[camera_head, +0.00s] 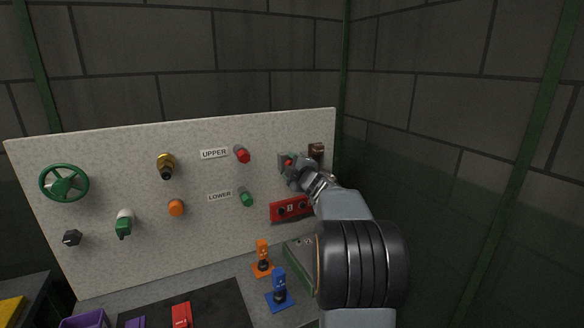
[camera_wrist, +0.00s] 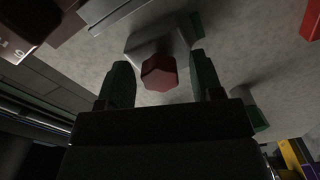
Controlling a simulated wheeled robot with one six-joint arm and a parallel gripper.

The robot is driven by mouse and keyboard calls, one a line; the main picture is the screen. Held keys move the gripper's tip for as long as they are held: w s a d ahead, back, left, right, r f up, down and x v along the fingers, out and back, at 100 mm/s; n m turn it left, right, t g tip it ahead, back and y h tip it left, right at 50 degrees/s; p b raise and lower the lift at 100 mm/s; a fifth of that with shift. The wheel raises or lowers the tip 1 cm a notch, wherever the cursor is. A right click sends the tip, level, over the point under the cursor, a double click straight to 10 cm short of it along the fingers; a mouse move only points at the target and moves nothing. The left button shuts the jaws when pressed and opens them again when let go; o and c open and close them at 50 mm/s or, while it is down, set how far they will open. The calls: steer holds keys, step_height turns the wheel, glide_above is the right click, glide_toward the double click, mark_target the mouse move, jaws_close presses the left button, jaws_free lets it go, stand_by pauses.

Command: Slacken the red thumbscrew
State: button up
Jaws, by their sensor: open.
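The red thumbscrew (camera_wrist: 160,73) has a faceted head and sits on a grey block (camera_wrist: 145,38) fixed to the speckled board. In the wrist view it lies between the two dark green fingertips of my gripper (camera_wrist: 161,84), with a gap visible on each side. My gripper is open and not closed on it. In the head view a small red spot, likely the thumbscrew (camera_head: 289,162), shows at the right part of the board, with my gripper (camera_head: 294,168) right at it. The wrist hides part of the block there.
A red knob (camera_head: 242,154) beside the UPPER label and a green knob (camera_head: 247,198) beside LOWER are to the left. A red panel (camera_head: 288,208) is below, a brown block (camera_head: 316,151) close right. Orange (camera_head: 263,257) and blue (camera_head: 279,289) stands are on the bench.

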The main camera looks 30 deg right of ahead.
steer(key=m, duration=0.6)
steer(key=shift+m, duration=0.3)
steer(key=m, duration=0.5)
steer(key=shift+m, duration=0.3)
